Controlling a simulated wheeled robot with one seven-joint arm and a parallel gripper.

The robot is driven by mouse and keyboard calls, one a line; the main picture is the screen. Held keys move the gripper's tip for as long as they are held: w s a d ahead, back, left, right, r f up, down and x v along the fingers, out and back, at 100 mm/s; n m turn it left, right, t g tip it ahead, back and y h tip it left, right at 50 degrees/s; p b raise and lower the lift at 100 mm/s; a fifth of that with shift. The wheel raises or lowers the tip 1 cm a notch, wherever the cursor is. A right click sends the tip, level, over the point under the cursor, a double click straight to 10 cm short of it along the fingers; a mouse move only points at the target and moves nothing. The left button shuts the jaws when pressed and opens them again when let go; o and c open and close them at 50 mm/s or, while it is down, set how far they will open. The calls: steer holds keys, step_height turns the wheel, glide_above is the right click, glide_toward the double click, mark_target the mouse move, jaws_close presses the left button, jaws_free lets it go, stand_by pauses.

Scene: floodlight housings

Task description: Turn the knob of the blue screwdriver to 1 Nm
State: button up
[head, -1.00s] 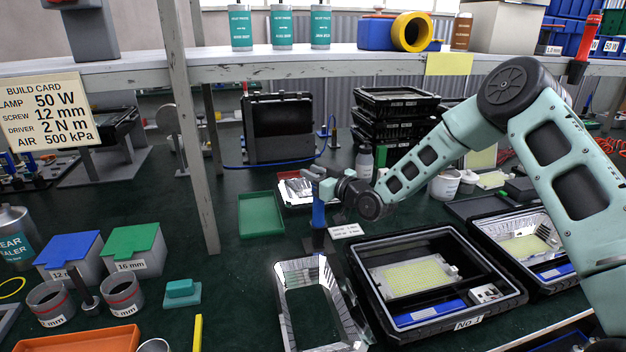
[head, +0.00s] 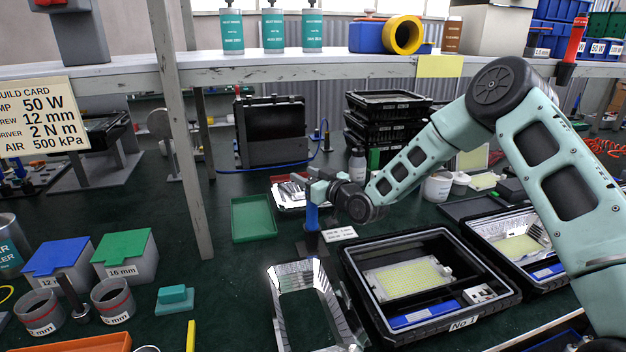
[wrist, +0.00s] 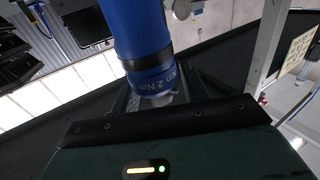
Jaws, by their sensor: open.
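The blue screwdriver (head: 312,218) stands upright in a dark base on the bench, behind the metal-rimmed frame. In the wrist view its blue body (wrist: 135,30) is close up, with a dark band and a lower blue ring marked with a scale; "2 Nm" is legible. Which mark the knob is set to, I cannot tell. My gripper (head: 318,184) is at the screwdriver's upper end, with open jaws. In the head view the jaws hide the screwdriver's top, and I cannot tell whether they touch it.
An open black housing (head: 430,328) labelled No 1 stands to the right, with another housing (head: 520,243) beyond it. A shiny metal frame (head: 283,318) lies in front. A green tray (head: 253,218) is at left. The build card (head: 38,118) reads driver 2 Nm. A post (head: 180,140) stands left.

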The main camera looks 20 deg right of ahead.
steer(key=b+v, duration=0.3)
steer(key=v, duration=1.4)
steer(key=shift+s, duration=0.2)
steer(key=s+a+f+n+g+h, duration=0.2)
steer(key=s+a+f+g+h, duration=0.1)
steer(key=s+a+g, duration=0.75)
steer(key=s+a+r+g+h, duration=0.1)
steer(key=s+r+g+h, duration=0.1)
steer(key=s, duration=1)
steer(key=s+a+r+g+h, duration=0.1)
steer(key=s+g+h, duration=0.1)
steer(key=s, duration=1)
steer(key=shift+s+a+r+g+h, duration=0.3)
steer(key=shift+r+g, duration=0.1)
steer(key=shift+g, duration=0.35)
